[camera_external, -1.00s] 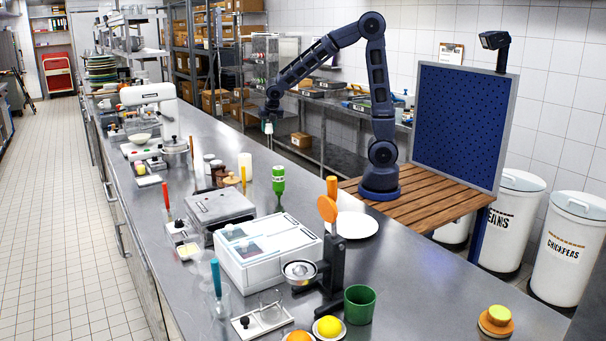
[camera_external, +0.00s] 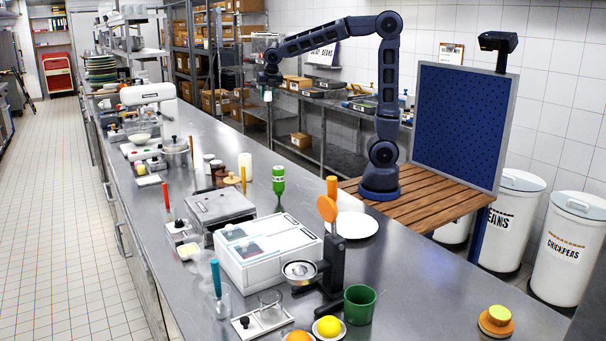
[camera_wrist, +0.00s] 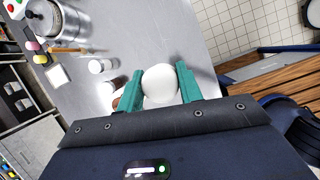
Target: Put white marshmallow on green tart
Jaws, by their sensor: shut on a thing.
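The white marshmallow (camera_wrist: 160,84) is a pale rounded piece between the teal fingers of my gripper (camera_wrist: 160,86) in the wrist view. My gripper is shut on it. In the external view the marshmallow (camera_external: 267,96) shows small below my gripper (camera_external: 268,88), held well above the counter's far right edge. A round orange-brown piece with a yellow-green top (camera_external: 496,318) sits on the counter at the front right; it may be the green tart, but I cannot tell for certain. It is far from my gripper.
The steel counter (camera_external: 420,275) carries a white box-like appliance (camera_external: 268,250), a green bottle (camera_external: 278,180), a green cup (camera_external: 360,304) and a white plate (camera_external: 355,225). A blue panel (camera_external: 463,120) stands at the right. Counter space between plate and front right is clear.

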